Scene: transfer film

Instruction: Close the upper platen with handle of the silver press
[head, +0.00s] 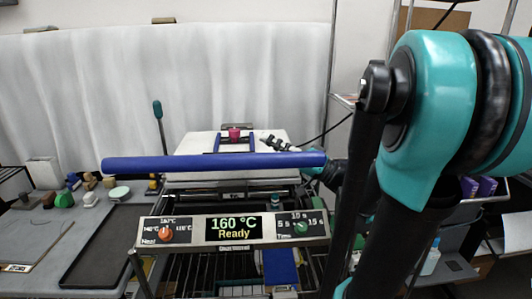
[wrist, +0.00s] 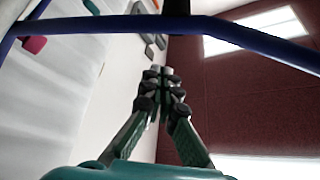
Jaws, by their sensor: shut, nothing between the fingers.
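The silver press stands in the middle of the head view, with its control panel (head: 232,229) in front reading 160 °C and Ready. Its pale upper platen (head: 190,146) sits behind a long blue handle bar (head: 210,163). The platen looks raised and tilted, with a dark gap below the bar. A red knob (head: 234,134) sits on top between blue struts. My gripper (head: 266,140) is shut and empty, beyond the bar near its right end. In the wrist view the shut fingertips (wrist: 163,72) point toward the blue bar (wrist: 110,25); contact cannot be told.
A dark tray (head: 103,245) lies left of the press, with several small stamps or knobs (head: 65,199) behind it. A teal-tipped lever (head: 157,110) rises at the back left. My arm fills the right side. A white curtain hangs behind.

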